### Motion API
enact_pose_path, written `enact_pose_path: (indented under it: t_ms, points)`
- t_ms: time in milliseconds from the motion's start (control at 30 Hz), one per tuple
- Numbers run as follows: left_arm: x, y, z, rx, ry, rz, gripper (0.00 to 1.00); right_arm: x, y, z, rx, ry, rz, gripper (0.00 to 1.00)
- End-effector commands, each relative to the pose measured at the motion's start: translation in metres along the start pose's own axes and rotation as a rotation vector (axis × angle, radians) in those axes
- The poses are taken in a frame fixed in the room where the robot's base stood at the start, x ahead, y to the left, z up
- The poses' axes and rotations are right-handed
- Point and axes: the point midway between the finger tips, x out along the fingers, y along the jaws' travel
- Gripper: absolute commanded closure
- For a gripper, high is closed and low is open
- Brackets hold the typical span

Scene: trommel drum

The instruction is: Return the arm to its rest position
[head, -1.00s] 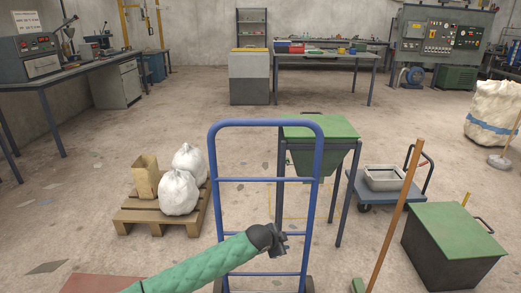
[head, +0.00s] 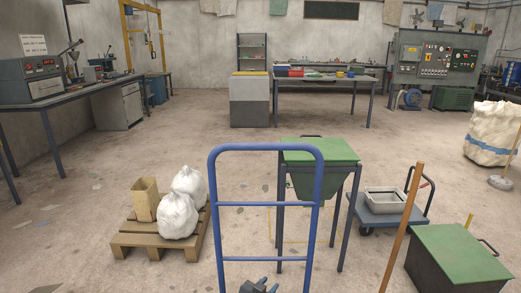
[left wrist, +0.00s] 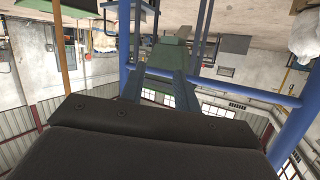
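My left gripper (head: 268,285) shows only at the bottom edge of the head view, low behind the blue hand-truck frame. Its two dark fingertips stand apart with nothing between them. My left arm is otherwise out of the head view. In the left wrist view the picture is upside down; the dark gripper body fills the bottom, and two blue-grey fingers (left wrist: 158,92) reach out apart and empty. My right gripper is in neither view.
The blue hand-truck frame (head: 212,185) stands close in front. Behind it are a green-topped hopper stand (head: 322,152), a pallet (head: 150,240) with sacks, and a cart (head: 385,205). A green-lidded bin (head: 460,255) and wooden pole (head: 402,225) are at right.

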Motion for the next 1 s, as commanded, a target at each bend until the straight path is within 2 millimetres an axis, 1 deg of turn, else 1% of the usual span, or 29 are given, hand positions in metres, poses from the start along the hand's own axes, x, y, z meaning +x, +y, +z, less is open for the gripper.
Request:
enact_pose_path:
  t_ms: [33, 167, 333, 533, 667, 700, 767, 800, 900, 1000]
  points:
    - [-0.008, 0.003, 0.017, -0.023, -0.015, -0.01, 0.68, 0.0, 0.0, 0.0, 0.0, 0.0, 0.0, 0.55]
    - [-0.027, 0.004, 0.056, -0.074, -0.052, -0.038, 0.68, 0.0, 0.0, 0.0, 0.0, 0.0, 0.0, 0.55]
    - [-0.056, 0.012, 0.111, -0.142, -0.114, -0.07, 0.68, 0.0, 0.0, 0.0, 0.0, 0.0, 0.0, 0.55]
    - [-0.096, 0.03, 0.178, -0.225, -0.195, -0.096, 0.68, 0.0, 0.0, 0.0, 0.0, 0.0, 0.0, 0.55]
    - [-0.126, 0.047, 0.223, -0.277, -0.255, -0.109, 0.68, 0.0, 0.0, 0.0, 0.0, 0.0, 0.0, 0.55]
    - [-0.135, 0.053, 0.236, -0.292, -0.273, -0.112, 0.68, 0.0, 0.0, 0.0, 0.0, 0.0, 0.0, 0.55]
    - [-0.15, 0.064, 0.257, -0.315, -0.303, -0.115, 0.68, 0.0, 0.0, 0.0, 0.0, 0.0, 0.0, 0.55]
    - [-0.16, 0.071, 0.27, -0.329, -0.323, -0.117, 0.68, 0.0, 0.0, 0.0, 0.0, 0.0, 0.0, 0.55]
    - [-0.187, 0.093, 0.301, -0.363, -0.372, -0.117, 0.68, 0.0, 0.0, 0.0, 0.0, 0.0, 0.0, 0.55]
    - [-0.21, 0.117, 0.326, -0.391, -0.415, -0.111, 0.68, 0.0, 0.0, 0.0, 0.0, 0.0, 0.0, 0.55]
